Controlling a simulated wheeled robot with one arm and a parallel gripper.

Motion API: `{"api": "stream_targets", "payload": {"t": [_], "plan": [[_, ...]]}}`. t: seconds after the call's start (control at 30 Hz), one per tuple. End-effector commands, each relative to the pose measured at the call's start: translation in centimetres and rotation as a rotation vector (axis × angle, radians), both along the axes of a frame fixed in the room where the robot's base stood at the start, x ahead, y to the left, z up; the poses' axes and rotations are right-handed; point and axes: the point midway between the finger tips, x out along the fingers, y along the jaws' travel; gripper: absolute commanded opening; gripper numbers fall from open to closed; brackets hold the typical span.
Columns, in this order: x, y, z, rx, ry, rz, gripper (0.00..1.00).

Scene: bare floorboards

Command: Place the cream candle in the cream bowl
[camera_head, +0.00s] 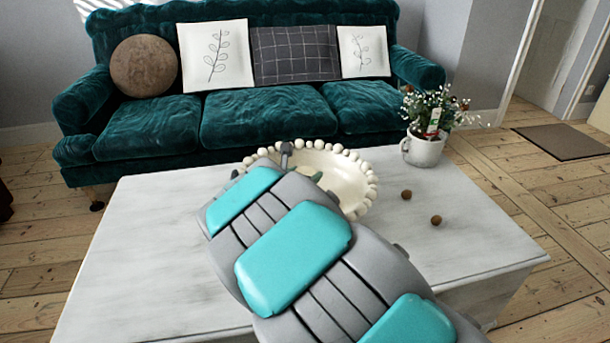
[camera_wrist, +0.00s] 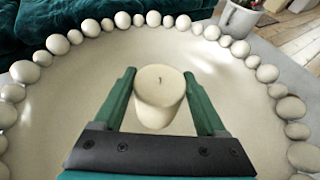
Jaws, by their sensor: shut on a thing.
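The cream candle (camera_wrist: 159,97) is a short cylinder with a dark wick, seen from above in the wrist view. My gripper (camera_wrist: 160,85) has its two green fingers on either side of the candle and is shut on it. The cream bowl (camera_wrist: 228,86) has a beaded rim and surrounds the candle and fingers in the wrist view. In the head view the bowl (camera_head: 350,187) sits on the white table, partly covered by my arm. The candle is hidden there. I cannot tell whether the candle touches the bowl's bottom.
The pale table (camera_head: 130,250) is clear at left. A white mug with a flowering plant (camera_head: 424,150) stands right of the bowl, with two small brown balls (camera_head: 406,194) nearby. A green sofa (camera_head: 255,120) with cushions stands behind the table.

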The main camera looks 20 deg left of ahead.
Motion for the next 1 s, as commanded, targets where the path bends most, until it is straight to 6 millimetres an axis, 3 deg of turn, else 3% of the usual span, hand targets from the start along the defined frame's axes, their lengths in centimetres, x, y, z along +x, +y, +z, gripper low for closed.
{"api": "stream_targets", "payload": {"t": [0.67, 0.7, 0.9, 1.0], "plan": [[0.0, 0.0, -1.2, -0.001, 0.001, 0.000, 0.06], [0.0, 0.0, -1.2, -0.001, 0.001, 0.000, 0.78], [0.0, 0.0, -1.2, -0.001, 0.001, 0.000, 1.00], [0.0, 0.0, -1.2, -0.001, 0.001, 0.000, 1.00]]}}
